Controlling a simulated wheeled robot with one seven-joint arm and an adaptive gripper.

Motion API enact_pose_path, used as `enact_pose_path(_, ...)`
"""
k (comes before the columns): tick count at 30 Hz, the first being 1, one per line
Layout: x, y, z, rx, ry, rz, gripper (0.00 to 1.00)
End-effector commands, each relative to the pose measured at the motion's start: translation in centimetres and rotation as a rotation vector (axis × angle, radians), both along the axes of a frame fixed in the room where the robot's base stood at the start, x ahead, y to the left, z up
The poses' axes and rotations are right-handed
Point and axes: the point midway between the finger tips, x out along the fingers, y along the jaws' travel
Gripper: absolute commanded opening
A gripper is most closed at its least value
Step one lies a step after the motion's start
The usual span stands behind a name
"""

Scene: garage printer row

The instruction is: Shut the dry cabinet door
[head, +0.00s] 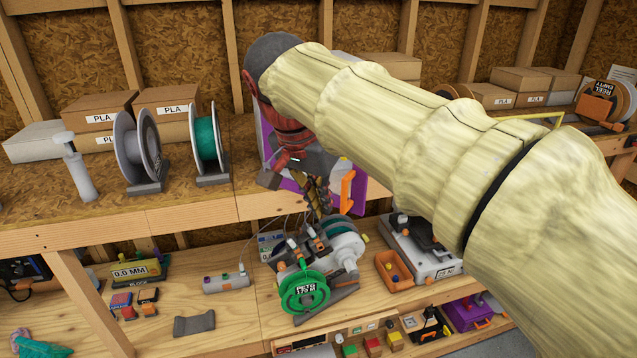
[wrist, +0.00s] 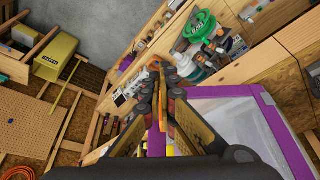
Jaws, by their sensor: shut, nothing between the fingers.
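The dry cabinet (head: 270,178) is a purple-framed box on the upper bench, mostly hidden behind my arm in the head view. An orange handle (head: 347,190) stands on its right side. In the wrist view a purple frame around a pale clear panel (wrist: 230,112) fills the lower right. How far the door stands open I cannot tell. My gripper (head: 319,208) points down close in front of the cabinet, shut and empty. It also shows in the wrist view (wrist: 160,75); contact with the door is unclear.
A grey spool (head: 138,150) and a green spool (head: 205,145) stand left on the bench. On the lower shelf are a bright green reel (head: 305,290), an orange bin (head: 393,270) and a scale (head: 430,262). PLA boxes (head: 100,112) line the back.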

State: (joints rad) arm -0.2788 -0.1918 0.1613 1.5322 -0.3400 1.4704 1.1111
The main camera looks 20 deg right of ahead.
Motion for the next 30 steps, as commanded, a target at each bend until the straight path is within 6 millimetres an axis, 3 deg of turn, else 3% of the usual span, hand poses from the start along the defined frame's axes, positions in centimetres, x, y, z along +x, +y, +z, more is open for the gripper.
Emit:
enact_pose_path(4, 0.8, -1.0, -2.1, 0.000, -0.001, -0.002, 0.00)
enact_pose_path(13, 3.1, -3.4, -1.9, 0.000, -0.002, -0.001, 0.00)
enact_pose_path(30, 3.3, -4.2, -2.0, 0.000, -0.002, 0.004, 0.00)
